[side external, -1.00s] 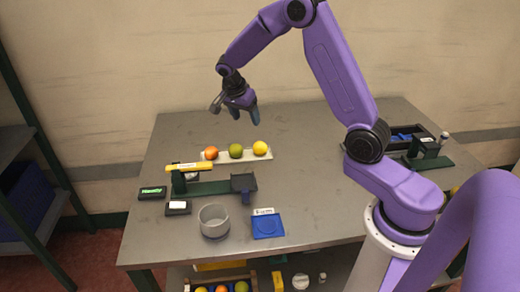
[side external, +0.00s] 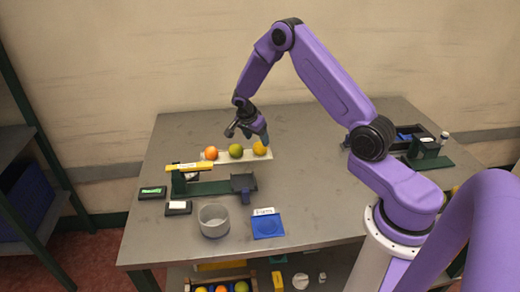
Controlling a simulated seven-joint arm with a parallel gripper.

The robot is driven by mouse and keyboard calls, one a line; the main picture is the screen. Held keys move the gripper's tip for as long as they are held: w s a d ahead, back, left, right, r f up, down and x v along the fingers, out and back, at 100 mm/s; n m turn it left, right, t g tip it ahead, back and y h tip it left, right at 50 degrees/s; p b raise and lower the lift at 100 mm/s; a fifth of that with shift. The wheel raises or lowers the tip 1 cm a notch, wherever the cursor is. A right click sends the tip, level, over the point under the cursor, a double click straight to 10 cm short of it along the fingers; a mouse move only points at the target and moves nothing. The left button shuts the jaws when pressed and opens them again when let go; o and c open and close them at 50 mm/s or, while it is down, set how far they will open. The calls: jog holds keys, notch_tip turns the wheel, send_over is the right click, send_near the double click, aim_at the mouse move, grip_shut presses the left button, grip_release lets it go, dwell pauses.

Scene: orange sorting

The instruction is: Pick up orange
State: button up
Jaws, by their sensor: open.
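An orange fruit (side external: 211,153) sits at the left end of a white strip-shaped tray (side external: 224,157). The fingers are open. I cannot tell whether they touch the fruit.
A green stand with a yellow bar (side external: 182,166) is left of the tray's front. A clear round container (side external: 214,221) and a blue pad with a label (side external: 267,226) stand near the front edge. A dark tray (side external: 405,135) lies at the right. The table's back left is clear.

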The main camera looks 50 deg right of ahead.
aim_at(259, 144)
jog(key=shift+x, duration=2.65)
jog(key=shift+s, duration=0.15)
jog(key=c, duration=0.8)
